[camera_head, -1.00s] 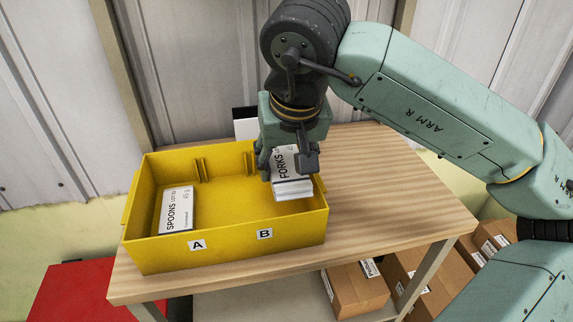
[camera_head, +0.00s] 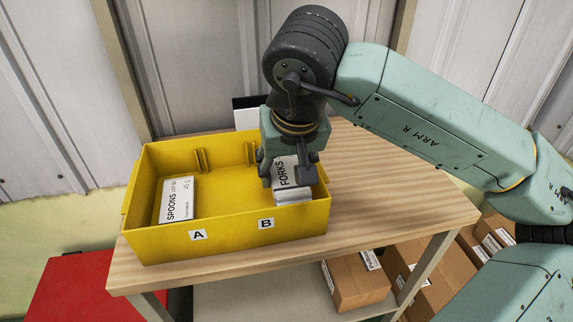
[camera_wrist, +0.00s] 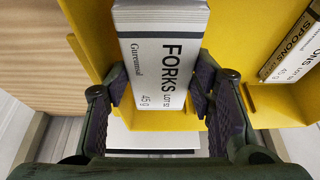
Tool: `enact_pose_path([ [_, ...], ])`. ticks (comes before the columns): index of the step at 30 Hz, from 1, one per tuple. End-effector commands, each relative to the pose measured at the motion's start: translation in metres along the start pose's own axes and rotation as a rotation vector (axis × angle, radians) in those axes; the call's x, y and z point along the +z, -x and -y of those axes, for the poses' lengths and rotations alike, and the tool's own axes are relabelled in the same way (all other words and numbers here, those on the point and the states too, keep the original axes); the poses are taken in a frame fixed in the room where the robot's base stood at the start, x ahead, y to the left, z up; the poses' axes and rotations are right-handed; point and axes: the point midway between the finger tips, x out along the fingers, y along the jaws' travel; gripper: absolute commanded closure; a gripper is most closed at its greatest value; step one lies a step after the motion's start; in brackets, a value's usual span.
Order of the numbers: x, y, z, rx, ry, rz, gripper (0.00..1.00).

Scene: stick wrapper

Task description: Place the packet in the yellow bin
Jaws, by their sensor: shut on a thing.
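The white forks packet (camera_head: 292,184), a stack with black lettering, is held by my gripper (camera_head: 287,175) in the right part of the yellow bin (camera_head: 168,241), above label B. Its lower end reaches the line of the bin's front rim, so I cannot tell if it touches the floor. In the wrist view, the forks packet (camera_wrist: 160,60) sits between the two dark fingers of my gripper (camera_wrist: 165,84), which are shut on its sides. A spoons packet (camera_head: 178,199) lies in the left part of the bin, above label A; it shows at the wrist view's right edge.
The bin stands on a wooden table (camera_head: 400,190), whose right side is bare. A white-and-black object (camera_head: 247,116) stands behind the bin. Cardboard boxes (camera_head: 356,283) sit below the table, and a red surface (camera_head: 70,290) is at lower left. Small ribs line the bin's back wall.

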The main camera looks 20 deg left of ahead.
Motion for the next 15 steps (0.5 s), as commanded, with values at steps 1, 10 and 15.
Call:
enact_pose_path([
  [1, -0.0003, 0.0006, -0.0003, 0.001, -0.001, 0.000, 0.49],
  [10, -0.0004, 0.0007, -0.0003, 0.001, -0.001, 0.000, 0.31],
  [15, -0.0004, 0.0007, -0.0003, 0.001, -0.001, 0.000, 0.31],
])
